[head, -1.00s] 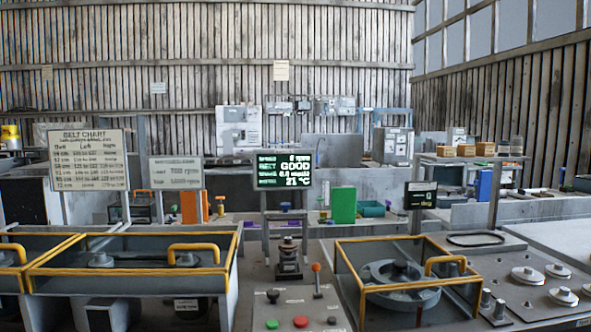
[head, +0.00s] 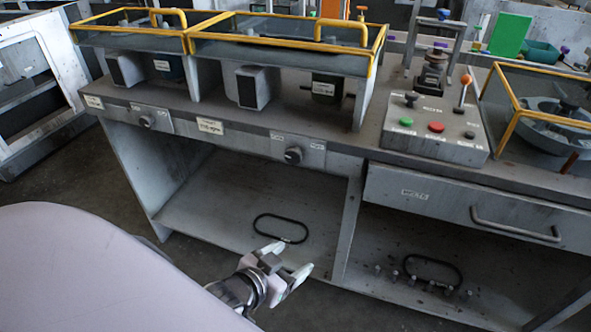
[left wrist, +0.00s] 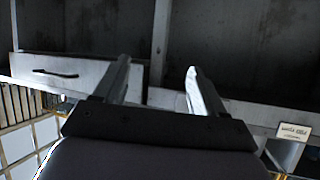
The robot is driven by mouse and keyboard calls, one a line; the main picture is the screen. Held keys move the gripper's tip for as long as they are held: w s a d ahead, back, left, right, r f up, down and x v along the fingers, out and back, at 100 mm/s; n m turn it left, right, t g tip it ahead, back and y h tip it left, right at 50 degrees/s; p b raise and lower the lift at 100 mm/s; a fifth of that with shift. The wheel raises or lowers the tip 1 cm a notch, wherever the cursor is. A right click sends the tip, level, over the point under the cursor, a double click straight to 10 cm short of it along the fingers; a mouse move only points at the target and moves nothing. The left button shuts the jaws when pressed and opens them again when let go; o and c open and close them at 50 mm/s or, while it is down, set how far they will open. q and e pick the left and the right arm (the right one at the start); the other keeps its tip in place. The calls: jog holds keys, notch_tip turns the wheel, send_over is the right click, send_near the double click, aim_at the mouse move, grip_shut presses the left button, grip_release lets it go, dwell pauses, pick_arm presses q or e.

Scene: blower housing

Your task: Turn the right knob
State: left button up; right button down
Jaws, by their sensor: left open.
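Two dark round knobs are on the bench's front strip in the head view. The right knob (head: 293,155) sits on a light plate below the yellow-framed guard, and the left knob (head: 147,121) is farther left. My left gripper (head: 291,258) is open and empty, low in front of the bench and below the right knob, apart from it. Its two fingers (left wrist: 157,66) also show spread in the left wrist view, with nothing between them. Neither knob can be made out in the wrist view. My right gripper is not in view.
A drawer (head: 440,202) with a bar handle is right of the knobs. Black belts lie on the lower shelf (head: 215,215). A control box (head: 450,145) with buttons and a lever stands on the bench. Open floor lies in front.

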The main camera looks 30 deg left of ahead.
pick_arm(q)
jog(key=w+a+r+n+t+y+b, duration=0.25)
jog(key=w+a+r+b, duration=0.25)
jog(key=w+b, duration=0.3)
jog(key=n+t+y+b, duration=0.2)
jog(key=y+b, duration=0.1)
jog(key=b, duration=0.2)
send_near(292, 158)
jog(key=w, duration=0.2)
jog(key=x, duration=0.5)
jog(key=shift+s+a, duration=0.15)
jog(key=shift+a, duration=0.1)
jog(key=shift+b+x, duration=0.35)
jog(key=shift+x, duration=0.45)
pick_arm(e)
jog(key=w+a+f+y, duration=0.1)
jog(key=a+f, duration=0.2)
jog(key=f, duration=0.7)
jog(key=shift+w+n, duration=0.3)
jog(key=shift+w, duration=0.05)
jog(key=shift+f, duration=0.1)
